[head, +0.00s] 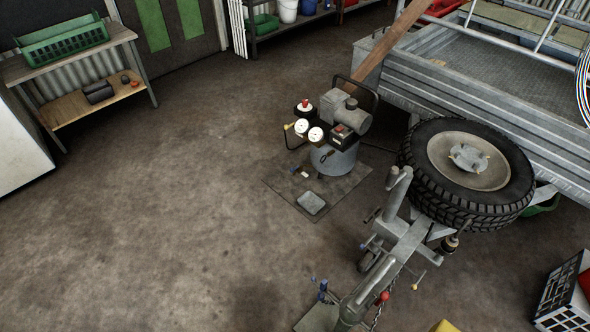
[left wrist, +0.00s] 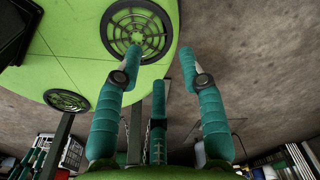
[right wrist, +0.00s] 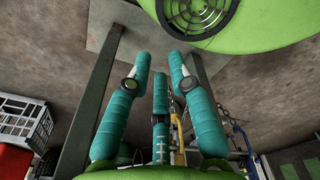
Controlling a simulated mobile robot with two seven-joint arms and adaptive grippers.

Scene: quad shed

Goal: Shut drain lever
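A small grey compressor (head: 338,158) with a round tank, motor and two white gauges (head: 309,133) stands on a dark mat (head: 347,187) in the head view. A small dark handle-like part (head: 326,156) shows low on the tank's front; I cannot tell for sure that it is the drain lever, nor its position. Neither gripper shows in the head view. In the left wrist view my left gripper (left wrist: 161,52) has its teal fingers apart with nothing between them. In the right wrist view my right gripper (right wrist: 159,59) is also apart and empty, with a narrower gap.
A grey tray (head: 311,203) lies on the mat's front. A trailer with a spare wheel (head: 468,160) and drawbar (head: 393,255) stands right of the compressor. A crate (head: 567,295) is at lower right. A workbench (head: 75,65) is at upper left. Floor (head: 160,220) at left is clear.

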